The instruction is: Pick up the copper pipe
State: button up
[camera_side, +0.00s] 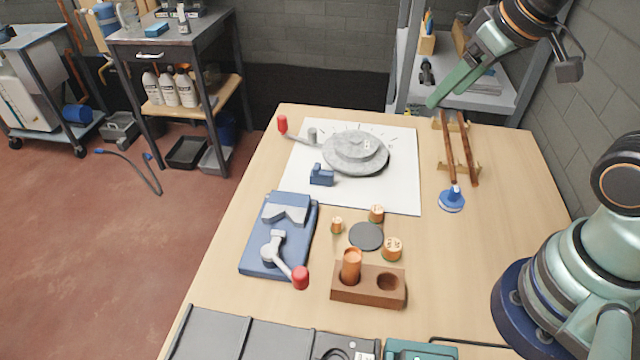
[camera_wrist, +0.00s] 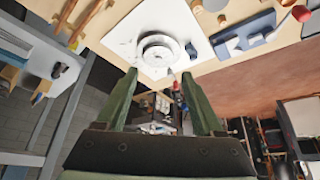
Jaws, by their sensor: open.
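Two long, thin copper-brown pipes (camera_side: 458,145) lie side by side on wooden cradles (camera_side: 470,168) at the right rear of the table. They also show at the upper left of the wrist view (camera_wrist: 88,22). My gripper (camera_side: 440,95) is in the air above and behind the table, near the pipes' far end and apart from them. In the wrist view its two green fingers (camera_wrist: 158,78) are spread with nothing between them. A short copper cylinder (camera_side: 351,264) stands in a wooden block (camera_side: 367,293) at the front.
A grey stone disc (camera_side: 355,153) sits on a white sheet (camera_side: 393,190). A blue vise-like fixture (camera_side: 262,262) with a red-knobbed lever is at left. A blue round-based piece (camera_side: 452,200) stands just in front of the pipes. A grey shelf (camera_side: 480,95) is behind the table.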

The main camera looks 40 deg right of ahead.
jog(key=a+f+n+g+y, duration=0.1)
jog(key=a+f+n+g, duration=0.25)
jog(key=a+n, duration=0.75)
jog(key=n+g, duration=0.2)
jog(key=n, duration=0.3)
send_near(353, 254)
jog(key=shift+a+f+h, duration=0.1)
jog(key=shift+a+h, duration=0.05)
jog(key=shift+h, duration=0.25)
jog(key=f, duration=0.6)
jog(key=shift+s+a+f, duration=0.2)
jog(key=shift+a, duration=0.1)
jog(key=shift+w+f, duration=0.15)
jog(key=shift+f, duration=2.85)
grip_shut()
